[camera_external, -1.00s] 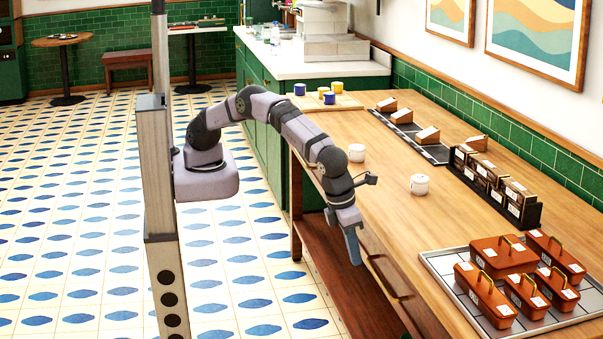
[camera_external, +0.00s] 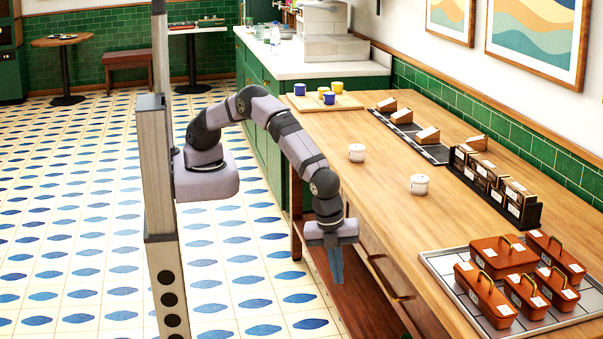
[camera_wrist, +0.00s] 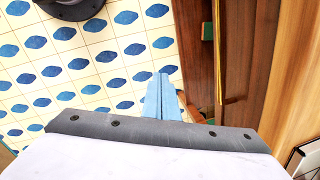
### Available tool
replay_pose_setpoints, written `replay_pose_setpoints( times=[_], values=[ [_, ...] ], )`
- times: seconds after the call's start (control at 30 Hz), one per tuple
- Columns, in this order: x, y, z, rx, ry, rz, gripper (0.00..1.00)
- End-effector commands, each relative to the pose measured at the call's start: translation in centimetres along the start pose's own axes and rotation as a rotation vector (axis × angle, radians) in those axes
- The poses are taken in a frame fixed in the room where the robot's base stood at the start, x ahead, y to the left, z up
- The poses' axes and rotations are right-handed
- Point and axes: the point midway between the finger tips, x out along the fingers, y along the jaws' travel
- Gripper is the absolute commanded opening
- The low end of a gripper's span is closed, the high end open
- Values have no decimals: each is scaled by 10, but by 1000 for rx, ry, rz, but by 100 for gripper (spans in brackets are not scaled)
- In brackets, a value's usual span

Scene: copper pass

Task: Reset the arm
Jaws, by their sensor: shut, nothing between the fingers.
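My gripper (camera_external: 337,268) hangs pointing down just off the front edge of the wooden counter (camera_external: 400,200), beside its drawer front. Its blue fingers are together with nothing between them. The fingers (camera_wrist: 163,98) also show in the wrist view, pressed side by side above the tiled floor, with the brown lower shelf to their right. My arm reaches out from its column and bends down at the wrist.
Two white mugs (camera_external: 357,153) (camera_external: 419,185) stand on the counter. A black rack (camera_external: 533,216) and a board with blue and yellow cups (camera_external: 337,86) lie further back.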

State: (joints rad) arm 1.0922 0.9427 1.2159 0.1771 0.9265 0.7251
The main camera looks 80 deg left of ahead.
Motion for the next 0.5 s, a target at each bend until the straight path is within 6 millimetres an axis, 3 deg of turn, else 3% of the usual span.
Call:
replay_pose_setpoints(
  times=[0.07,0.2,0.37,0.5],
  values=[
    [24,36,21,-169,-43,69,0],
    [34,86,59,-442,-107,143,0],
    [24,125,120,-729,-181,204,0],
    [3,154,182,-946,-232,251,0]
  ],
)
